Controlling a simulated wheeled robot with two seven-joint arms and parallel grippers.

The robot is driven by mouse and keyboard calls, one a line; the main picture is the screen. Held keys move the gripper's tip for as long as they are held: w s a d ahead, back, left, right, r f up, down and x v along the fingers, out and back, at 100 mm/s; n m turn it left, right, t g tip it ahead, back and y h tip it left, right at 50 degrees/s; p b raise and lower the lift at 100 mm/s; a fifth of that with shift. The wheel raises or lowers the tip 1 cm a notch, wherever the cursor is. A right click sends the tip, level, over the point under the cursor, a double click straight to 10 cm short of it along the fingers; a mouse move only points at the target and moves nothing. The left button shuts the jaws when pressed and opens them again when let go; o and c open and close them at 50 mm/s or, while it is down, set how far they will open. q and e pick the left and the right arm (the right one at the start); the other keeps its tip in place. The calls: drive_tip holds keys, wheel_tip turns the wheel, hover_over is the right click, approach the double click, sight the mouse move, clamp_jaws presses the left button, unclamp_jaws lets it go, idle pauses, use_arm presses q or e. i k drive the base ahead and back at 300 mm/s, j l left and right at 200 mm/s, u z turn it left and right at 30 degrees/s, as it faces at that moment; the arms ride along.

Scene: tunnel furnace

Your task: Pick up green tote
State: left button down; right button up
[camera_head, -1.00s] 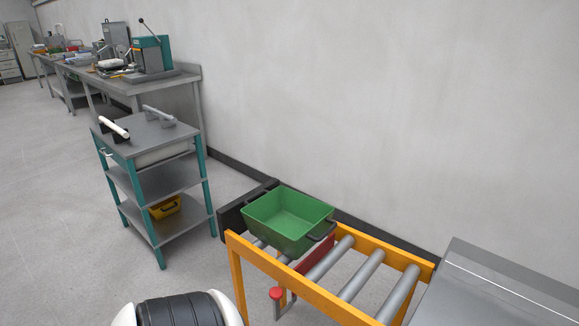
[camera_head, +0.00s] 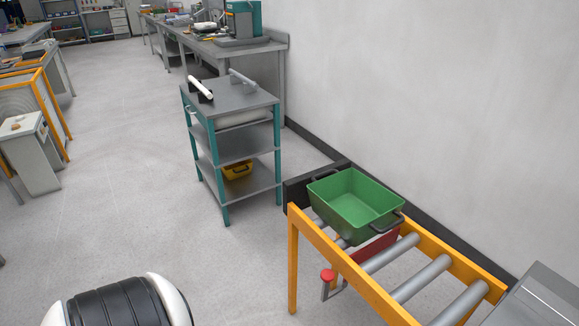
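The green tote (camera_head: 352,205) is an open, empty box with dark handles at its two ends. It sits upright on the far end of the orange-framed roller conveyor (camera_head: 345,268), beside the wall. Neither of my grippers shows in the head view. Only a black and white part of my own body shows at the bottom left, well apart from the tote.
A teal-legged cart (camera_head: 232,140) stands behind the conveyor, with a yellow bin (camera_head: 237,171) on its lowest shelf. A red-knobbed lever (camera_head: 327,277) projects from the conveyor's side. A workbench (camera_head: 217,47) lines the wall.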

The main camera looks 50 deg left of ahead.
sight(357, 207)
drive_tip(key=i+l+u, duration=0.15)
drive_tip(key=u, duration=1.05)
